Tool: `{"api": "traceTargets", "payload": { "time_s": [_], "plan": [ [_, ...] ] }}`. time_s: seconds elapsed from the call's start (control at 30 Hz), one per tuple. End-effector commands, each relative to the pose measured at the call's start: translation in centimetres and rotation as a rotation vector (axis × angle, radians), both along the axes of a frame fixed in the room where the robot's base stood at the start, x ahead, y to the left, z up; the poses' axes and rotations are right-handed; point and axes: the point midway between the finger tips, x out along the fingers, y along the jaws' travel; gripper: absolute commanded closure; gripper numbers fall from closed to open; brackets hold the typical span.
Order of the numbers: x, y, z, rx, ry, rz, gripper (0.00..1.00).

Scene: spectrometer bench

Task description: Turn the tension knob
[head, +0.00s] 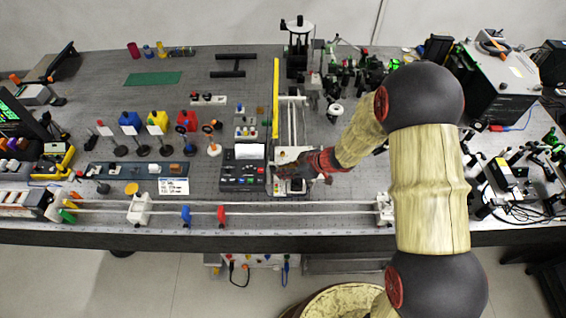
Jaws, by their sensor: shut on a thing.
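My gripper (281,173) reaches in from the right, low over a small pale unit (297,187) near the front edge of the bench. The unit stands at the near end of a narrow white-railed track (291,125). The gripper is shut at the unit, on what appears to be the tension knob. The fingers cover the knob, so its shape and angle cannot be seen.
A black control box (242,178) with coloured buttons stands close left of my gripper. A long rail (300,207) with white end blocks runs along the front edge. A yellow bar (275,98) lies beyond.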

Motion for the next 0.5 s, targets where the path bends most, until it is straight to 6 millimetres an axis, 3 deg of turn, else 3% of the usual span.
{"api": "traceTargets", "payload": {
  "time_s": [0.5],
  "plan": [
    [0.38, -0.18, 0.21, 0.000, 0.000, 0.195, 1.00]
  ]
}}
